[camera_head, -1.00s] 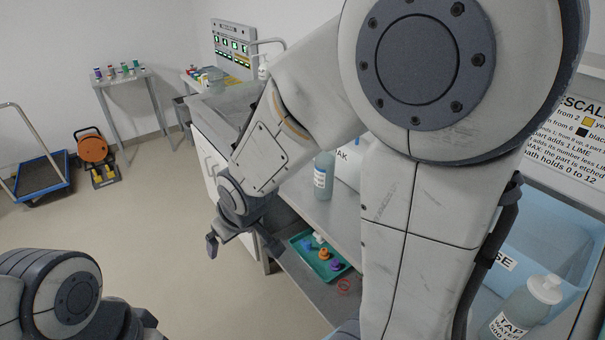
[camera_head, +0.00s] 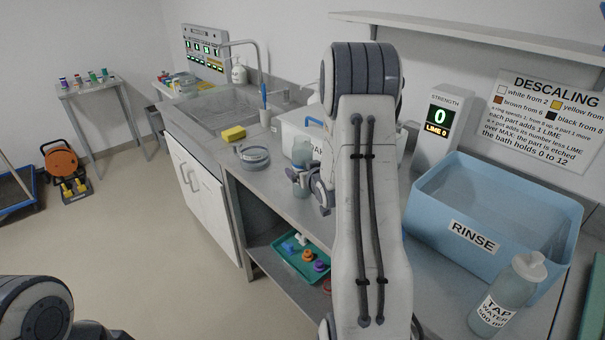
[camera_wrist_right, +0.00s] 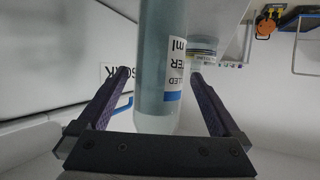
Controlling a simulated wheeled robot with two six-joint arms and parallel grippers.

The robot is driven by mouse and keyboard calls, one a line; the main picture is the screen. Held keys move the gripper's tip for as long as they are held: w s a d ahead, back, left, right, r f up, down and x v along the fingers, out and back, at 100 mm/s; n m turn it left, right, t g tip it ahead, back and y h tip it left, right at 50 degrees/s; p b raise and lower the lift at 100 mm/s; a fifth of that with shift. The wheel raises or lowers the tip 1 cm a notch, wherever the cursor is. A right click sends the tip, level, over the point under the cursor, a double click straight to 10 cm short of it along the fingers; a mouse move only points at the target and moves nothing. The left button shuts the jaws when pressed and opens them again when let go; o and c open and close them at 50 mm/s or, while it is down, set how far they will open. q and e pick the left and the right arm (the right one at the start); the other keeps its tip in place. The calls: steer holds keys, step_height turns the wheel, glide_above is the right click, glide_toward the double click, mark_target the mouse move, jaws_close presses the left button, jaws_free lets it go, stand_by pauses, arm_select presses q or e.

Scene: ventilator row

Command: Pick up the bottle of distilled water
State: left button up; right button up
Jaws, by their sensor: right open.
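The bottle of distilled water (camera_head: 302,156) stands on the counter, partly hidden behind my right arm and gripper in the head view. In the right wrist view the bottle (camera_wrist_right: 160,85) is blue-grey, with a white label with a blue band, on which "LLED", "ER" and "ml" can be read. My right gripper (camera_wrist_right: 160,74) is open, with one finger on each side of the bottle and gaps showing between the fingers and it. In the head view my right gripper (camera_head: 318,188) is at the bottle, mostly hidden. Only part of my left arm shows; its gripper is out of view.
A white tub (camera_head: 292,126) is behind the bottle and a round grey dish (camera_head: 253,157) left of it. A blue RINSE bath (camera_head: 430,190) and a tap water bottle (camera_head: 500,300) stand at the right. A green tray (camera_head: 288,267) sits on the shelf below.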

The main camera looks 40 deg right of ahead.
steer(key=p+x, duration=0.1)
steer(key=x, duration=0.3)
steer(key=shift+w+d+p, duration=0.25)
steer(key=shift+w+p, duration=0.1)
steer(key=shift+w, duration=0.05)
steer(key=shift+w+d+f, duration=0.2)
steer(key=shift+w, duration=0.2)
steer(key=c, duration=1.5)
steer(key=shift+r, duration=0.1)
jaws_close()
steer(key=shift+r, duration=0.15)
